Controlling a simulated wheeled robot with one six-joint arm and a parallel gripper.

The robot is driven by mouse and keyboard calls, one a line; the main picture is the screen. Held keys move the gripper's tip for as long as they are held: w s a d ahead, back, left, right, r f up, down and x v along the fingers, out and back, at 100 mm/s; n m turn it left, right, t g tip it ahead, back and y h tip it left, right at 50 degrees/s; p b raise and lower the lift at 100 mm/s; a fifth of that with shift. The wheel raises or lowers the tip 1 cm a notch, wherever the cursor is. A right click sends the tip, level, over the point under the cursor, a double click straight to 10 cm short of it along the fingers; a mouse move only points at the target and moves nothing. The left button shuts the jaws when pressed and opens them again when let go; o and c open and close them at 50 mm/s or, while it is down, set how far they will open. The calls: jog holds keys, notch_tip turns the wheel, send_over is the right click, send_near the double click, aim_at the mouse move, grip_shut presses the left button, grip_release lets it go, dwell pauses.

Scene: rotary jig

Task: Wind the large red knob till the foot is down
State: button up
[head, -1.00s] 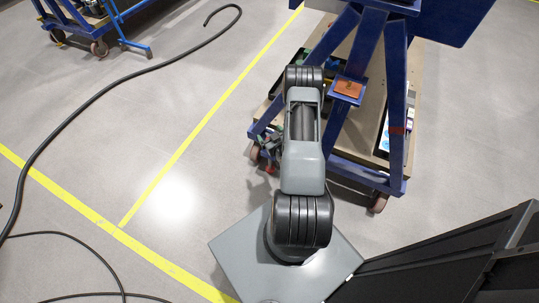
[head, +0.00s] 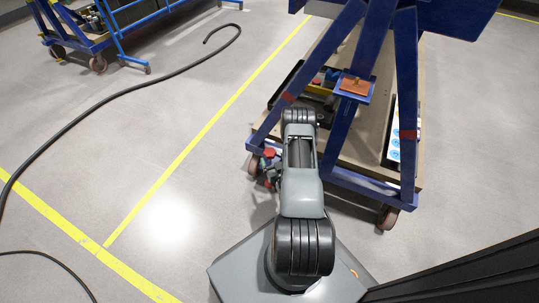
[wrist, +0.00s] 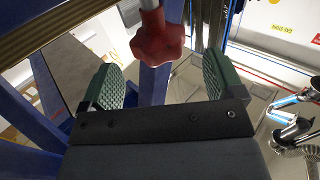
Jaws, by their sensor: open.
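The red knob (wrist: 158,40) is lobed and sits on a bright metal shaft at the top middle of the wrist view. My gripper (wrist: 160,78) is open, with its two green ribbed pads apart. The knob appears in the gap between the pads, towards their tips; I see no contact with either pad. In the head view a small red part (head: 269,153) shows at the cart's near left corner, beside a caster; I cannot tell whether it is the same knob. My gripper is mostly hidden behind my arm there. I cannot make out the foot.
The blue cart frame (head: 342,130) with a wooden deck (head: 343,150) stands just ahead and right, on casters. Blue frame bars (wrist: 155,85) pass close behind the knob. A black cable (head: 100,93) crosses the floor on the left. Another blue cart (head: 90,45) stands at the far left.

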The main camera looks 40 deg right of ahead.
aim_at(270, 153)
jog(key=shift+b+x, duration=0.5)
jog(key=shift+x, duration=1.8)
jog(key=c, duration=0.9)
